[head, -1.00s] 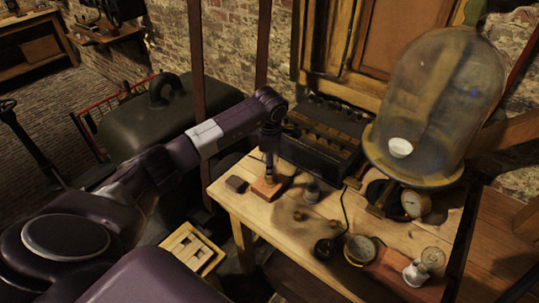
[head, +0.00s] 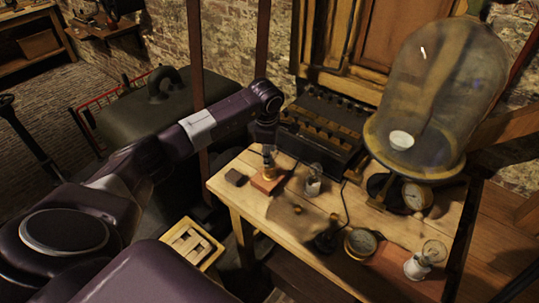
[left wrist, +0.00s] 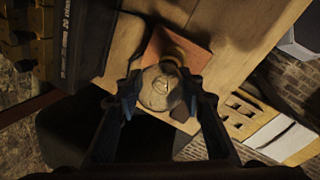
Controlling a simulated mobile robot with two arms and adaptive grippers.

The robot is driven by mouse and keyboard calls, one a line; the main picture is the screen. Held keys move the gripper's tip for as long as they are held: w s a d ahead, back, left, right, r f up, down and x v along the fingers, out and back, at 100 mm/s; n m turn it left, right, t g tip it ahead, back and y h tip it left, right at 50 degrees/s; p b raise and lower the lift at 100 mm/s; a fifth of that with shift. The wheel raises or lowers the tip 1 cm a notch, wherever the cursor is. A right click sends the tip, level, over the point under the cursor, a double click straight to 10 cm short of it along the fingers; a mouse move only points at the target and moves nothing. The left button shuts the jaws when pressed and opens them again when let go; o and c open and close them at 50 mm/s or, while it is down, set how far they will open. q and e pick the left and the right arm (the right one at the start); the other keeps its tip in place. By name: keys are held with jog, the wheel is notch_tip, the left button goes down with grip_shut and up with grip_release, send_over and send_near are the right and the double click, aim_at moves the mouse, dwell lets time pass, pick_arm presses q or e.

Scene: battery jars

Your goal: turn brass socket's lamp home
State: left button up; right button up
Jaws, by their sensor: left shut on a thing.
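The brass socket (head: 268,176) stands on a small reddish wooden block (head: 268,186) near the left end of the table. The block also shows in the left wrist view (left wrist: 188,48). My left gripper (head: 268,150) points down over the socket. In the left wrist view its two fingers (left wrist: 160,92) are shut on the lamp's clear glass bulb (left wrist: 160,88), one on each side. The lamp is in line with the socket; how deep it sits in it is hidden. My right gripper is in neither view.
Another glass lamp (head: 313,182) stands to the right of the block, and a dark small block (head: 236,178) to the left. A black battery box (head: 325,130) is behind. A large bell jar (head: 435,95), gauges (head: 360,242) and a white-based lamp (head: 418,265) fill the right side.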

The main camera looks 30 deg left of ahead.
pick_arm(q)
jog(key=m+b, duration=0.2)
jog(key=m, duration=0.1)
jog(key=shift+f+m+h, duration=0.1)
jog(key=shift+m+h, duration=0.2)
jog(key=shift+h, duration=0.1)
jog(key=shift+m, duration=0.4)
jog(key=shift+m+b, duration=0.65)
jog(key=shift+m, duration=0.05)
jog(key=m+h+b, duration=0.1)
jog(key=m, duration=0.1)
jog(key=shift+w+m+b, duration=0.1)
jog(key=shift+m+b, duration=0.2)
jog(key=shift+m, duration=0.1)
jog(key=shift+m+b, duration=0.45)
jog(key=shift+m, duration=0.65)
jog(key=shift+h, duration=0.3)
